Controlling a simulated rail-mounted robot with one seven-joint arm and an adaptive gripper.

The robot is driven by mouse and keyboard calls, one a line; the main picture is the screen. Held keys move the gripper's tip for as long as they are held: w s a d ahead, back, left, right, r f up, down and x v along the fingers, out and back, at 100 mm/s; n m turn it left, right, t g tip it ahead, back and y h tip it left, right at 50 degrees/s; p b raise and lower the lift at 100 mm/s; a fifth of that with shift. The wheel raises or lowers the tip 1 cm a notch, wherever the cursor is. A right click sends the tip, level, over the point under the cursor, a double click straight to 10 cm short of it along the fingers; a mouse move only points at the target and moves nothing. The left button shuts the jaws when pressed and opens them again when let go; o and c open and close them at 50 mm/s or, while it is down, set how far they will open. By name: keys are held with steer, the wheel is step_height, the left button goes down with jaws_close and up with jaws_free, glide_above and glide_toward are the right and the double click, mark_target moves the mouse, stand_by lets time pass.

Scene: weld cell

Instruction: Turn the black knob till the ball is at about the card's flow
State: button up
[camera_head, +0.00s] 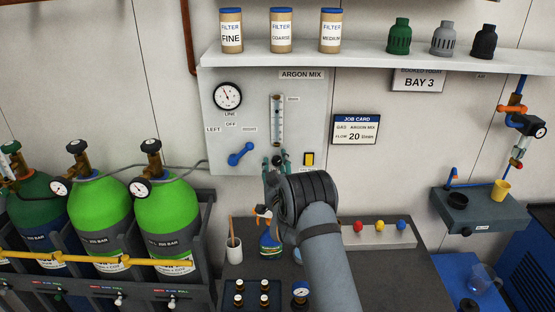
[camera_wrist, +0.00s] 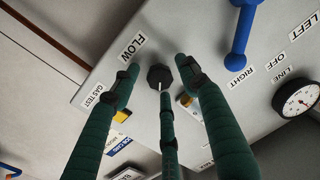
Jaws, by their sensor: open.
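The black knob (camera_wrist: 160,76) sits on the grey panel beside the FLOW label in the wrist view. My gripper (camera_wrist: 159,80) is open, its green fingers spread around the knob with visible gaps at the sides; whether the lower middle finger touches it, I cannot tell. In the head view my gripper (camera_head: 276,162) is just below the flow tube (camera_head: 277,121), and it largely hides the knob. The ball's height in the tube is too small to read. The job card (camera_head: 356,129) reads argon mix, flow 20.
A blue lever (camera_head: 240,153) and a line gauge (camera_head: 228,95) are left on the panel (camera_head: 217,126); a yellow switch (camera_head: 309,159) is right of my gripper. A shelf (camera_head: 370,57) overhangs above. A spray bottle (camera_head: 269,238) and cup (camera_head: 233,252) stand on the bench below.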

steer(key=shift+w, duration=0.1)
steer(key=shift+c, duration=0.5)
jaws_close()
